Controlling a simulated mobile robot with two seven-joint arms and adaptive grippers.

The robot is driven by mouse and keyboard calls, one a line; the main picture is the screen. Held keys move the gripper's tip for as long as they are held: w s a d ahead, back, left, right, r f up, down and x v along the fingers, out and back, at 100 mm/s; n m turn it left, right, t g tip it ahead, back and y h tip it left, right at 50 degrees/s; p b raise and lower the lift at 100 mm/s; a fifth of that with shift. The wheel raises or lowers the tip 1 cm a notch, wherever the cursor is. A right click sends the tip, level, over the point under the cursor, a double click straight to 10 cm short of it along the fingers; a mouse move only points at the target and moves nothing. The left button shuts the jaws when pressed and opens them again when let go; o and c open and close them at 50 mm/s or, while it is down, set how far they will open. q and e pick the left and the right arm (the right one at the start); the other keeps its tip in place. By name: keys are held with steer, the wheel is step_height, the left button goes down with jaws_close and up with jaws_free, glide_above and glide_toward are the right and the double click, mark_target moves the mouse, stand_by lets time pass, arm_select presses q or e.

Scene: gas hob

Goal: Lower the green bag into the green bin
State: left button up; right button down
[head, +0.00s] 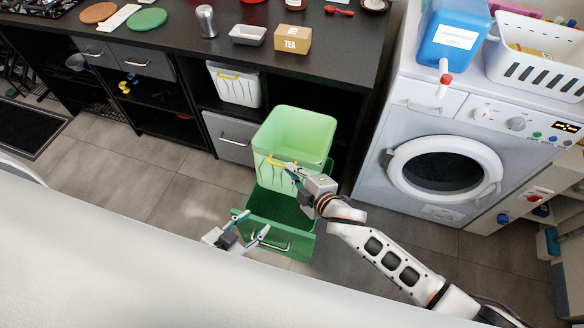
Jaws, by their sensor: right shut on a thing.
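The light green bag (300,128) is a boxy, see-through, open-topped bag with a yellow strip on its near side. It is above the back part of the dark green bin (301,245). I cannot tell whether its lower end is inside the bin. My right gripper (288,169) is shut on the bag at its near side, by the yellow strip.
A white bag (235,85) with a yellow strip sits in the black counter, above a grey drawer front (229,138). The washing machine (435,160) stands to the right. Tiled floor (160,195) is clear to the left.

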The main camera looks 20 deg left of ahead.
arm_select(q)
steer(key=shift+m, duration=0.3)
steer(key=f+b, duration=0.2)
steer(key=b, duration=0.2)
steer(key=w+f+b, duration=0.1)
steer(key=f+b, duration=0.1)
steer(key=b, duration=0.3)
steer(key=shift+w+a+f, duration=0.1)
steer(key=shift+w+f, duration=0.05)
